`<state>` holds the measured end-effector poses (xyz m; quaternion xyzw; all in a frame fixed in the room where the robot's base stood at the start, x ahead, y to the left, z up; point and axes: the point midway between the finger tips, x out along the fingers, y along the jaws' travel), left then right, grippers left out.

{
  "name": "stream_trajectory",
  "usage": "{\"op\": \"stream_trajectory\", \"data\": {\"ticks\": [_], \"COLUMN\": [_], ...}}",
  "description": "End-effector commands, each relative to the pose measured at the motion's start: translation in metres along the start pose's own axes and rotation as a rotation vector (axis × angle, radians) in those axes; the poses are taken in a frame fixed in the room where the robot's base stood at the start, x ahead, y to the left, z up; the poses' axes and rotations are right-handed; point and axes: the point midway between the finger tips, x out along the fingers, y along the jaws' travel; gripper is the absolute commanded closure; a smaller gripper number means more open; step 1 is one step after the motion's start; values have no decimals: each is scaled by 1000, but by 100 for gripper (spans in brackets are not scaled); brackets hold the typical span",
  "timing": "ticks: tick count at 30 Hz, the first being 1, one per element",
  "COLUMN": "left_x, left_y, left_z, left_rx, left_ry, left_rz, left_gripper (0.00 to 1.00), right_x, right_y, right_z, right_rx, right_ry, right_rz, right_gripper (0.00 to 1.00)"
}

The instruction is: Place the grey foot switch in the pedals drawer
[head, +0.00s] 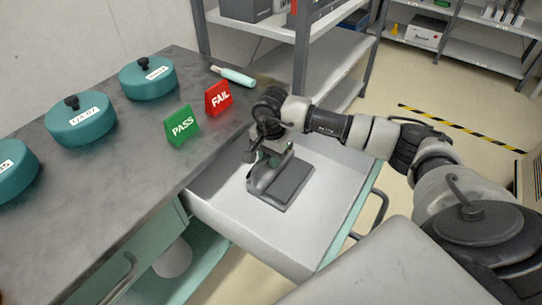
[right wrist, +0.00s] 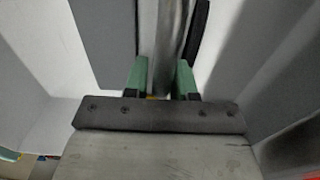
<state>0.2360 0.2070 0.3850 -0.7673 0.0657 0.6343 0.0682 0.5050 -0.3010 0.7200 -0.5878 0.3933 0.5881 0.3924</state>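The grey foot switch (head: 292,188), a dark flat base with a raised part at its left, is inside the open drawer (head: 226,207). I cannot tell whether it rests fully on the drawer floor. My right gripper (head: 274,153) reaches in from the right, directly over the raised part, pointing down. In the right wrist view its green fingertips (right wrist: 162,78) stand a little apart, with a grey part of the foot switch (right wrist: 170,40) between them; they look closed on it. The hand hides some of the switch. My left gripper is not in view.
The worktop (head: 110,155) beside the drawer carries teal lidded containers (head: 148,80), a green PASS sign (head: 182,126), a red FAIL sign (head: 218,98) and a pale teal tool (head: 236,76). Shelving (head: 340,50) stands behind. The drawer's front area is bare.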

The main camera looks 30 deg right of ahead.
Motion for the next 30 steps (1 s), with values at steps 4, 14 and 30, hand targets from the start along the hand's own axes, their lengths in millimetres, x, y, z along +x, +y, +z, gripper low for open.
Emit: {"op": "stream_trajectory", "data": {"ticks": [4,14,30], "left_x": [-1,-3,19], "left_y": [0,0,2], "left_z": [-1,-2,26], "left_rx": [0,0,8], "left_ry": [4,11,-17], "left_rz": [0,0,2], "left_gripper": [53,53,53], "right_x": [0,-3,-106], "right_y": [0,0,-1], "right_z": [0,0,-1], "right_rx": [0,0,0], "right_ry": [0,0,1], "right_rz": [0,0,-4], "right_gripper": [58,58,58]}}
